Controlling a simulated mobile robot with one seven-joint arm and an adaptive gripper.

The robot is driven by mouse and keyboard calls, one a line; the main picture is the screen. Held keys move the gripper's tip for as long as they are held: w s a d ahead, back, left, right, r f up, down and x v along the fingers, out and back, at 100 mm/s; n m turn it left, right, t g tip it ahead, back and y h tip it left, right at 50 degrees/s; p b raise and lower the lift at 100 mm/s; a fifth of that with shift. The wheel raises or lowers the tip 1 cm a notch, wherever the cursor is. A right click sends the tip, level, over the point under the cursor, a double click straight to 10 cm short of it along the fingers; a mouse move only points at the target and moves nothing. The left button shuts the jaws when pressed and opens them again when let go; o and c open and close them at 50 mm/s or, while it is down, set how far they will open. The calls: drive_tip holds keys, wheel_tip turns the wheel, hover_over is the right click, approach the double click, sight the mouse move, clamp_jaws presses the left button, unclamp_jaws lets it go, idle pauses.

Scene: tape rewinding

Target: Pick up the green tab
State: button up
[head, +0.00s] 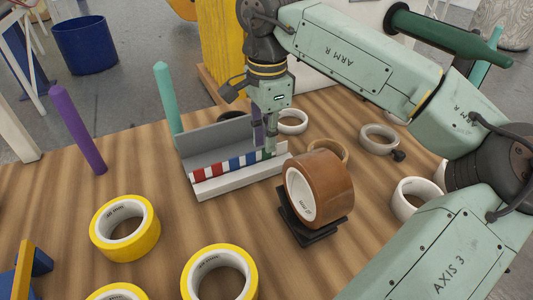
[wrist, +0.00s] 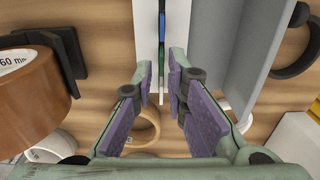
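A narrow rack (head: 240,178) with a white front ledge and grey back wall stands on the wooden table. A row of red, white and blue tabs (head: 222,168) lies along it. In the wrist view, the green tab (wrist: 161,53) is near the end of this row, after a blue tab (wrist: 162,24). My gripper (head: 265,150) points down at the right end of the rack. In the wrist view my gripper (wrist: 162,72) has its fingertips apart, one on each side of the row by the green tab. Contact cannot be told. In the head view the fingers largely hide the green tab.
A brown tape roll (head: 322,187) on a black stand (head: 290,210) is close right of the rack. A tan roll (wrist: 143,130) lies below the fingers. Purple (head: 77,130) and teal (head: 167,97) posts rise at left. Yellow rolls (head: 125,227) lie in front.

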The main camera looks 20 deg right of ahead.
wheel_tip(320, 180, down, 3)
drive_tip(key=shift+w+f, duration=0.1)
drive_tip(key=shift+f, duration=0.05)
drive_tip(key=shift+c, duration=0.2)
clamp_jaws()
drive_tip(key=shift+r, duration=0.7)
drive_tip(key=shift+s+a+r+b, duration=0.1)
drive_tip(key=shift+r+b, duration=0.1)
drive_tip(key=shift+r, duration=0.35)
drive_tip(key=shift+s+a+r+b, duration=0.1)
drive_tip(key=shift+r+b, duration=0.1)
drive_tip(key=shift+r, duration=0.3)
drive_tip(key=s+a+r+b, duration=0.1)
drive_tip(key=s+a+b, duration=0.1)
drive_tip(key=s+a, duration=0.7)
drive_tip(key=s, duration=0.3)
drive_tip(key=shift+s+a+r+b, duration=0.15)
drive_tip(key=shift+s+r+b, duration=0.1)
drive_tip(key=shift+b, duration=0.1)
